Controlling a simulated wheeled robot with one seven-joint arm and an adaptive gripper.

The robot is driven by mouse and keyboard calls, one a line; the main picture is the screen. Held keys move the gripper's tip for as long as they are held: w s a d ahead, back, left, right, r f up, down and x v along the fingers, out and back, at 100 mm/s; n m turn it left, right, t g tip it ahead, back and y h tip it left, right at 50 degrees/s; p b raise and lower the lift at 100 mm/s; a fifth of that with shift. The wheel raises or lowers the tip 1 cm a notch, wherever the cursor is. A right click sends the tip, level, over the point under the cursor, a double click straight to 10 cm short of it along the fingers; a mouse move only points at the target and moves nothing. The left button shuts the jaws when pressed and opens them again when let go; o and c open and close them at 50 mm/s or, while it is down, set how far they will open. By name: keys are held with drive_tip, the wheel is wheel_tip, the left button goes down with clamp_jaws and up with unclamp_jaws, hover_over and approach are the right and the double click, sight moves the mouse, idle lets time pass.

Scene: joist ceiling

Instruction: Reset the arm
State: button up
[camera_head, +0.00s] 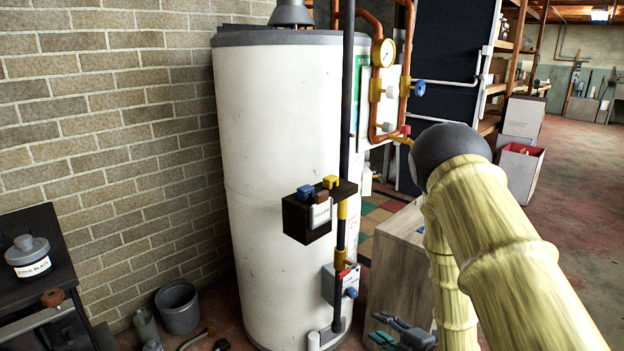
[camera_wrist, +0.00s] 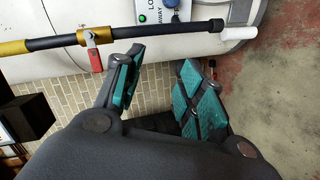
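My gripper (camera_head: 384,331) is at the bottom of the head view, low in front of the water heater and beside a wooden cabinet. Its teal-padded fingers show in the wrist view (camera_wrist: 160,84), spread apart with nothing between them. My arm is bent, with its elbow high at the right and the forearm reaching down. The far end of the forearm is partly hidden behind the nearer arm link.
The white water heater (camera_head: 275,180) stands close, with a dark vertical pipe (camera_head: 347,110) and a small black shelf box (camera_head: 305,222) before it. The wooden cabinet (camera_head: 395,265) is near my forearm. A bucket (camera_head: 178,308) stands at left. Open floor (camera_head: 575,215) lies right.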

drive_tip(key=s+d+f+m+g+h, duration=0.3)
drive_tip(key=s+f+m+g+h, duration=0.3)
drive_tip(key=s+f+m, duration=0.9)
drive_tip(key=s+a+f+m+g+h, duration=0.1)
drive_tip(key=s+f+m+g, duration=0.25)
drive_tip(key=s, duration=0.95)
drive_tip(key=s+f+m+g+h, duration=0.1)
drive_tip(key=s+f+m+g, duration=0.25)
drive_tip(key=s, duration=0.95)
wheel_tip(320, 180, up, 26)
drive_tip(key=p, duration=2.6)
drive_tip(key=shift+w+n+p, duration=0.3)
drive_tip(key=shift+n, duration=0.1)
drive_tip(key=shift+c, duration=0.4)
